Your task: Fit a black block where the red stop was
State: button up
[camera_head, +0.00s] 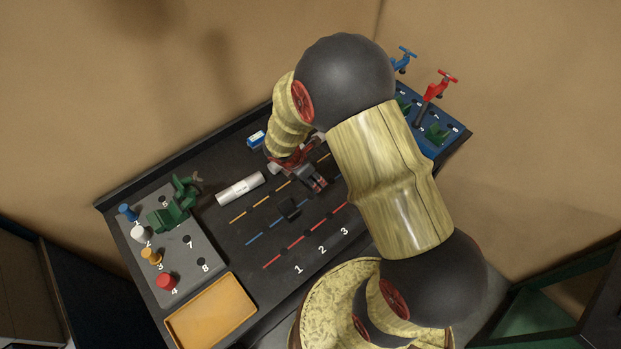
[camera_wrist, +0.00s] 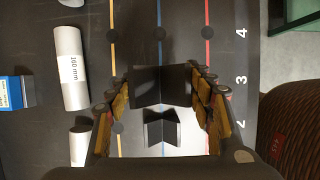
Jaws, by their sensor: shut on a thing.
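My gripper (camera_head: 312,178) is low over the dark board. In the wrist view its fingers (camera_wrist: 160,90) are shut on a black block (camera_wrist: 160,84), a V-shaped piece, over the blue line near the 3. A red peg (camera_head: 166,281) stands by the 4 on the grey panel (camera_head: 212,272). Holes show on the yellow, blue and red lines. The surface directly beneath the held block is hidden.
A white cylinder (camera_head: 241,188) marked 160 mm lies left of the lines. A green vise (camera_head: 170,215) stands on the grey panel with blue, white and orange pegs. A yellow tray (camera_head: 212,312) is at the front left. Red (camera_head: 437,85) and blue clamps stand at the back right.

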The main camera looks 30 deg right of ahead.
jog(key=shift+f+b, duration=2.1)
jog(key=shift+f, duration=0.25)
jog(key=shift+f, duration=0.25)
jog(key=shift+f+b, duration=1)
jog(key=shift+f, duration=0.15)
jog(key=shift+f+b, duration=0.65)
jog(key=shift+f, duration=0.25)
jog(key=shift+s+f, duration=0.1)
jog(key=o, duration=1.8)
jog(key=shift+c, duration=0.2)
jog(key=shift+o, duration=0.6)
jog(key=shift+a, duration=0.1)
jog(key=v, duration=1.1)
jog(key=shift+r, duration=0.4)
